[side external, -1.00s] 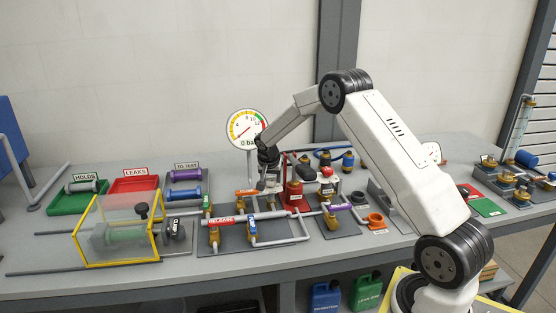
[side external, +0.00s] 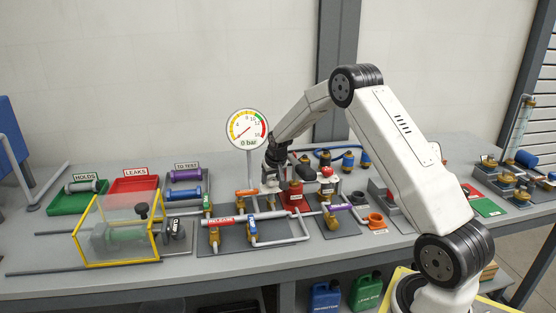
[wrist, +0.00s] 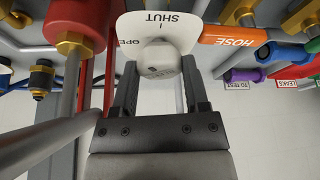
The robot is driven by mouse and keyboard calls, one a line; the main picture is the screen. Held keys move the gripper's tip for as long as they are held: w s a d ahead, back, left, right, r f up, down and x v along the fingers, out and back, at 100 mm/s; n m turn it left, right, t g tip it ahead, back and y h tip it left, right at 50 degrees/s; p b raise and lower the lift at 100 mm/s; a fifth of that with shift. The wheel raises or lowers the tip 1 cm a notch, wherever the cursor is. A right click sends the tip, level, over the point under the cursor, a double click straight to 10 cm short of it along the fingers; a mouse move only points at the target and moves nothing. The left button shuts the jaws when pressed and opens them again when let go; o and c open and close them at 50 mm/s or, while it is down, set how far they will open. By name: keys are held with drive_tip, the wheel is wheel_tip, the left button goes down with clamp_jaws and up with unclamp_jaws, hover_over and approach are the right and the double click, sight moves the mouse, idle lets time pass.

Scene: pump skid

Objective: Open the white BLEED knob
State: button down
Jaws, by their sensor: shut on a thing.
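The white BLEED knob (wrist: 160,58) sits in front of a white plate (wrist: 135,28) marked SHUT and OPEN, with lettering upside down in the wrist view. My gripper (wrist: 159,74) has a dark finger on each side of the knob and is shut on it. In the side external view my gripper (side external: 272,162) points down over the pump skid, just below the gauge. The knob is small and mostly hidden there, and which mark it points to cannot be told.
A round gauge (side external: 246,128) reading 0 bar stands behind. An orange HOSE handle (wrist: 234,36) and a red cylinder (wrist: 78,22) flank the knob closely. A red RELEASE pipe (side external: 221,219) lies in front. A yellow-framed clear guard (side external: 118,228) stands left.

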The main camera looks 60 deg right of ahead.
drive_tip(key=shift+n, duration=0.6)
drive_tip(key=shift+n+y, duration=0.3)
drive_tip(key=shift+n, duration=0.1)
drive_tip(key=shift+c, duration=0.5)
unclamp_jaws()
drive_tip(key=shift+r, duration=0.1)
drive_tip(key=v, duration=0.7)
drive_tip(key=shift+s+r, duration=0.25)
drive_tip(key=shift+r, duration=0.05)
